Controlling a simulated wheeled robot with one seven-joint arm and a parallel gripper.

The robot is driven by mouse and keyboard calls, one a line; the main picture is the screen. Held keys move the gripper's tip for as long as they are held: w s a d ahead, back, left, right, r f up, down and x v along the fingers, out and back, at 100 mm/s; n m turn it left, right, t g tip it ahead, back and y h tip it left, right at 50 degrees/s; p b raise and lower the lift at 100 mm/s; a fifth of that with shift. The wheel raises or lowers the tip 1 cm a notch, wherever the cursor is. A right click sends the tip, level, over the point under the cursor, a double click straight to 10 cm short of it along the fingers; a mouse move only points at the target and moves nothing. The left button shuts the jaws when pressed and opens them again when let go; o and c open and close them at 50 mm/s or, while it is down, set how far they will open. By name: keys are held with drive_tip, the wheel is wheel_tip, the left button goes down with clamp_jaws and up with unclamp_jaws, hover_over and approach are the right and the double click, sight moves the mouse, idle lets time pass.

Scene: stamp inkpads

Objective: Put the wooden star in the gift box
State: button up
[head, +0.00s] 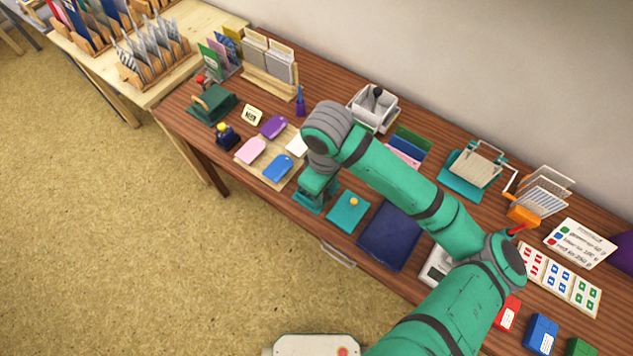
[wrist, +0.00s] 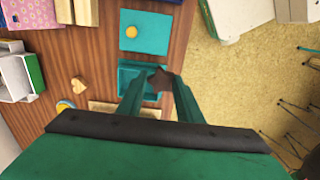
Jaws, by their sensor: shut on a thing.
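A dark brown star, the wooden star (wrist: 160,80), sits between the fingertips of my gripper (wrist: 158,82) in the wrist view. My gripper is shut on it. The open teal gift box (wrist: 127,72) lies below and behind the star in that view; the fingers hide part of it. How high the star is above the box floor I cannot tell. The teal lid (wrist: 130,42) with a yellow knob lies flat beside the box. In the head view my arm hides the star, and the lid (head: 340,222) is right of my gripper.
A pale wooden heart (wrist: 78,85) lies left of the box in the wrist view. A board with coloured tags (head: 257,171) is left of my gripper in the head view. A dark blue pad (head: 388,238) lies right of the lid. The table's front edge is close.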

drive_tip(key=w+f, duration=0.2)
drive_tip(key=w+a+f, duration=0.1)
drive_tip(key=w+f, duration=0.1)
drive_tip(key=w+a+f, duration=0.1)
drive_tip(key=w+f, duration=0.1)
drive_tip(key=f, duration=0.1)
drive_tip(key=shift+w, duration=0.3)
drive_tip(key=shift+f, duration=1.5)
drive_tip(key=shift+f, duration=0.1)
drive_tip(key=o, duration=1)
